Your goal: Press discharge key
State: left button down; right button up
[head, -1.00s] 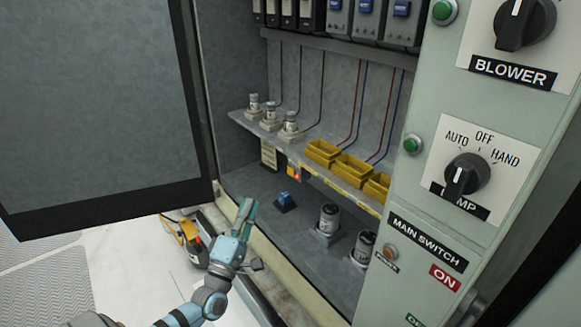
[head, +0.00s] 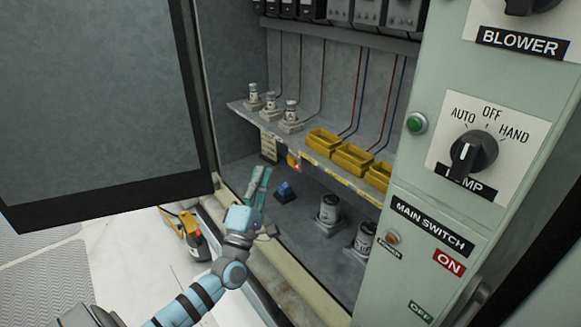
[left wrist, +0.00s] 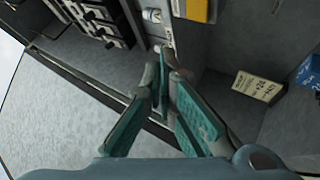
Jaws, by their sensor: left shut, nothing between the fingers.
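A small blue block on a dark base (head: 285,191) sits on the cabinet floor; it may be the discharge key, but no lettering is readable. A blue piece (left wrist: 309,72) also shows at the right edge of the left wrist view. A small red-orange lit spot (head: 294,162) is on the shelf front above it. My left gripper (head: 261,174) has teal fingers, is shut and empty, and points up at the cabinet opening, just left of the blue block and apart from it in the picture. Its fingers also show in the left wrist view (left wrist: 164,88). My right gripper is out of view.
A shelf (head: 300,150) with yellow bins (head: 352,158) crosses above the cabinet floor. Grey cylinders (head: 329,209) stand right of the blue block. The open door (head: 95,100) is at left, the switch panel (head: 440,215) at right. A printed label (left wrist: 258,88) shows in the wrist view.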

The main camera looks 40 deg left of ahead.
aim_at(291, 162)
pick_arm(q)
jog(key=shift+w+d+b, duration=0.2)
jog(key=shift+w+b, duration=0.05)
jog(key=shift+w, duration=0.45)
jog(key=shift+w+d+b, duration=0.2)
jog(key=shift+w, duration=0.45)
jog(key=shift+w+d+b, duration=0.2)
jog(key=shift+w+b, duration=0.05)
jog(key=shift+w, duration=0.45)
jog(key=shift+w+d, duration=0.15)
jog(key=shift+w, duration=0.25)
jog(key=shift+w+d+b, duration=0.1)
jog(key=shift+w+b, duration=0.2)
jog(key=shift+b, duration=0.1)
dwell(0.6)
jog(key=shift+s+a+p, duration=0.25)
jog(key=shift+s+p, duration=0.2)
jog(key=shift+s, duration=0.3)
